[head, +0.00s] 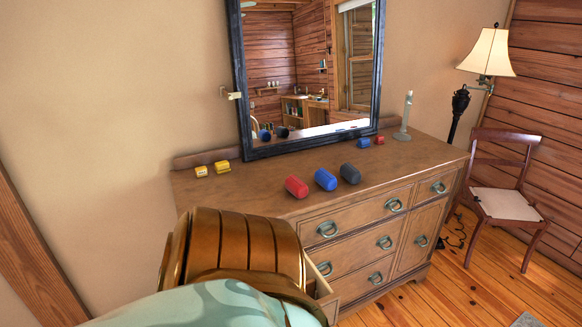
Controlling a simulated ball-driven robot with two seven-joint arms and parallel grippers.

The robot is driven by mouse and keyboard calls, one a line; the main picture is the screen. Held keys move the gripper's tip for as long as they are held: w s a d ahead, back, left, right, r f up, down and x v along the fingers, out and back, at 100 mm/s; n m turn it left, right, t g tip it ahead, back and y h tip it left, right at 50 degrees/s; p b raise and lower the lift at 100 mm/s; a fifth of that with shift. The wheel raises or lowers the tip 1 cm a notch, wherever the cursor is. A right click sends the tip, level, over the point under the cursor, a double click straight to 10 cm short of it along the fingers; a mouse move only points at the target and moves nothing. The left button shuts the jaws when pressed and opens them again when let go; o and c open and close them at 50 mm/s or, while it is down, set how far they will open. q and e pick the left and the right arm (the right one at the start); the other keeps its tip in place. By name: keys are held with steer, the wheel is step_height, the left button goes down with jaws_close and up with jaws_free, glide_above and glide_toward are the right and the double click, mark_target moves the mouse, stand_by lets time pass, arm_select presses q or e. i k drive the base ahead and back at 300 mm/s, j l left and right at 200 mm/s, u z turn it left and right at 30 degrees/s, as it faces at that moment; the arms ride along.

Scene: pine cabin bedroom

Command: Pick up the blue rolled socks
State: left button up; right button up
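The blue rolled socks (326,180) lie on top of the wooden dresser (260,188), near its front edge. They sit in a row between a red roll (296,187) on their left and a dark grey roll (350,174) on their right, with small gaps between. Nothing covers the blue roll. Neither of my grippers shows in the head view.
A framed mirror (238,70) stands at the dresser's back. Small yellow items (222,167) sit at left; small blue (363,143) and red (379,140) items and a candlestick (404,125) at right. A drawer (321,287) is partly open. A large bronze form hides the dresser's left front.

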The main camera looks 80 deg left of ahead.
mark_target(329, 182)
steer(key=i+j+u, duration=0.15)
steer(key=i+u, duration=0.25)
steer(key=i, duration=0.15)
steer(key=i+u, duration=0.4)
steer(key=i, duration=0.15)
steer(key=i+l+u, duration=0.2)
steer(key=i+u, duration=0.15)
steer(key=i, duration=0.2)
steer(key=i+u, duration=0.6)
steer(key=u, duration=0.15)
steer(key=i+l+u, duration=0.15)
steer(key=i+u, duration=0.25)
steer(key=k, duration=0.1)
